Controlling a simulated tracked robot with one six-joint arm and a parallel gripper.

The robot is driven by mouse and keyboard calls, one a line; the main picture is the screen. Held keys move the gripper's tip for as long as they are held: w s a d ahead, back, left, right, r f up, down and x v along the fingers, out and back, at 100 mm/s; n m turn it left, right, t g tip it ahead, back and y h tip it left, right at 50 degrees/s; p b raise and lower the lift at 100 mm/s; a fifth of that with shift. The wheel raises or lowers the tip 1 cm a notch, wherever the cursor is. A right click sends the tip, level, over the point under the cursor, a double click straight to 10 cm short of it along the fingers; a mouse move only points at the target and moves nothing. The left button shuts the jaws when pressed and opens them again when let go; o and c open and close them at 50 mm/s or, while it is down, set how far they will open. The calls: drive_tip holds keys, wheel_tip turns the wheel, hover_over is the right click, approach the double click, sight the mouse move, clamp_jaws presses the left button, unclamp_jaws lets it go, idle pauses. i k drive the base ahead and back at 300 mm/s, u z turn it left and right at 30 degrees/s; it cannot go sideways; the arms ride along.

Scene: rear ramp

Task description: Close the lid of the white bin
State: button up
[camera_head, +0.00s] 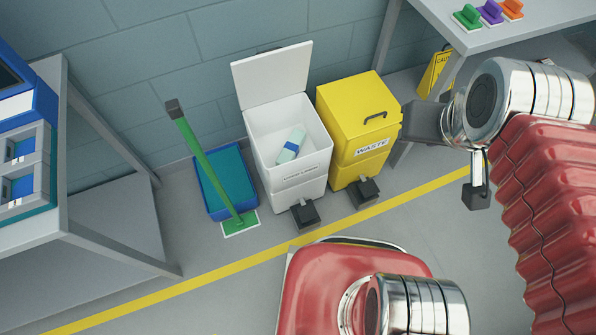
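The white bin (291,185) stands on the floor near the wall, left of centre. Its white lid (272,72) is open and stands up at the back, leaning toward the wall. A pale bottle with a blue band (291,146) lies inside the bin. A black pedal (305,215) sits at its front foot. My gripper (449,158) is in the air at the right, away from the white bin and beyond the yellow bin. Its two dark finger blocks look apart, with nothing visible between them.
A yellow bin marked WASTE (358,135), lid shut, stands close on the right. A blue tray (230,180) and a green-handled tool (204,160) stand left. Grey tables flank the area (110,245) (540,25).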

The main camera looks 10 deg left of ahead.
sight(277, 73)
drive_tip(key=z, duration=0.1)
drive_tip(key=k, duration=0.75)
drive_tip(key=u, duration=1)
drive_tip(key=i, duration=1)
drive_tip(key=z, duration=0.4)
